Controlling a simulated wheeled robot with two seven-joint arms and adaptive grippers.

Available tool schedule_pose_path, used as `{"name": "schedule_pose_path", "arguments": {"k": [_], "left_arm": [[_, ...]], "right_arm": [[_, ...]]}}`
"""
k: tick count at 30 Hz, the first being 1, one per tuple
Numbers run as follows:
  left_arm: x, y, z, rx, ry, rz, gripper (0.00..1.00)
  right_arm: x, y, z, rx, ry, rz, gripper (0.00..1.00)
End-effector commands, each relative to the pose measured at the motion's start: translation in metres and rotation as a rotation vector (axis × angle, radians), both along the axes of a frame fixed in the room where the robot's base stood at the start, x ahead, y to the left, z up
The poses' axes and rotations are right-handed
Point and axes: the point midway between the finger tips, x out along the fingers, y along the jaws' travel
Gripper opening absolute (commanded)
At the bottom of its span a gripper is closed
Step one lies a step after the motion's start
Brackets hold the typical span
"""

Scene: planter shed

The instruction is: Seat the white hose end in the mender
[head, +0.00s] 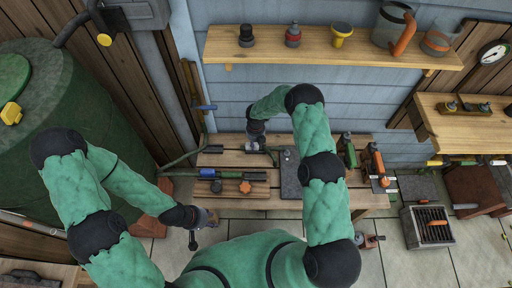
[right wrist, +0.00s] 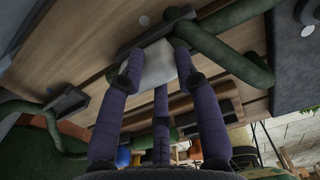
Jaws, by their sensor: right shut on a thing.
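My right gripper (head: 257,140) is over the back of the wooden table, beside a dark grey slab. In the right wrist view its purple fingers (right wrist: 160,75) close around a white piece (right wrist: 158,66), which looks like the white hose end. A green hose (right wrist: 232,60) runs just right of it; the join is hidden by a finger. A dark grey bracket (right wrist: 135,40) lies close behind the white piece. I cannot make out the mender for certain, nor whether the white piece touches it. My left gripper (head: 207,218) hangs by the table's front left; its fingers are too small to read.
The table (head: 235,160) carries the grey slab (head: 290,174), a board with an orange knob (head: 245,186), and green and orange tools (head: 376,166) at right. A green barrel (head: 75,110) stands left. A shelf (head: 330,47) hangs above. A slotted box (head: 428,226) stands on the floor.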

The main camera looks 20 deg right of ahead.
Motion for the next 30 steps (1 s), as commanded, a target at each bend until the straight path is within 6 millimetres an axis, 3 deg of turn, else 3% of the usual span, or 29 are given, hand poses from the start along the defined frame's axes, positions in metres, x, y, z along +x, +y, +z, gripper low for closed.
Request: {"name": "schedule_pose_path", "arguments": {"k": [21, 30], "left_arm": [[0.0, 0.0, 0.028, 0.0, 0.0, 0.0, 0.4], [0.0, 0.0, 0.028, 0.0, 0.0, 0.0, 0.4]], "right_arm": [[0.0, 0.0, 0.047, 0.0, 0.0, 0.0, 0.04], [0.0, 0.0, 0.049, 0.0, 0.001, 0.0, 0.04]]}}
